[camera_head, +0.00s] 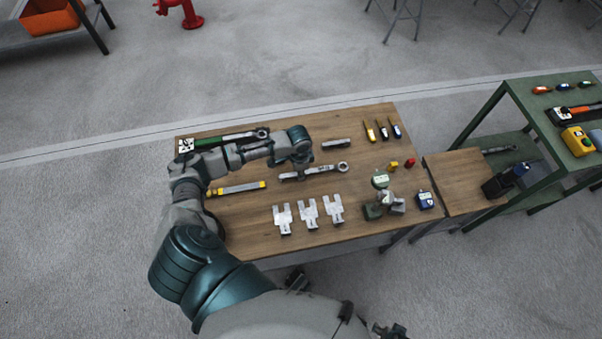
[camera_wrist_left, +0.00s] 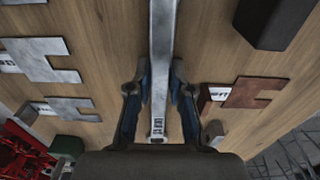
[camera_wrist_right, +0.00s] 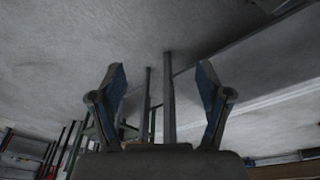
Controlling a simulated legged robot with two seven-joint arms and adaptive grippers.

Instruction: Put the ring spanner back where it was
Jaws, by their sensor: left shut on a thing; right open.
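The ring spanner (camera_head: 325,170) is a grey metal bar with its ring end at the right, over the middle of the wooden table (camera_head: 250,207). My left gripper (camera_head: 301,170) comes down onto its left part; the fingers are mostly hidden by my wrist in the head view. In the left wrist view, the fingers (camera_wrist_left: 160,85) are shut on the spanner's shaft (camera_wrist_left: 162,45), whose labelled end lies near the palm. I cannot tell whether the spanner touches the table. My right gripper (camera_wrist_right: 160,85) is open and empty, over grey floor in its wrist view.
A yellow-ended bar (camera_head: 240,188) lies left, several forked metal plates (camera_head: 308,212) in front. A dark bar (camera_head: 336,144), screwdrivers (camera_head: 383,130) and a small vise (camera_head: 383,205) stand around. A green bench (camera_head: 535,130) is at right.

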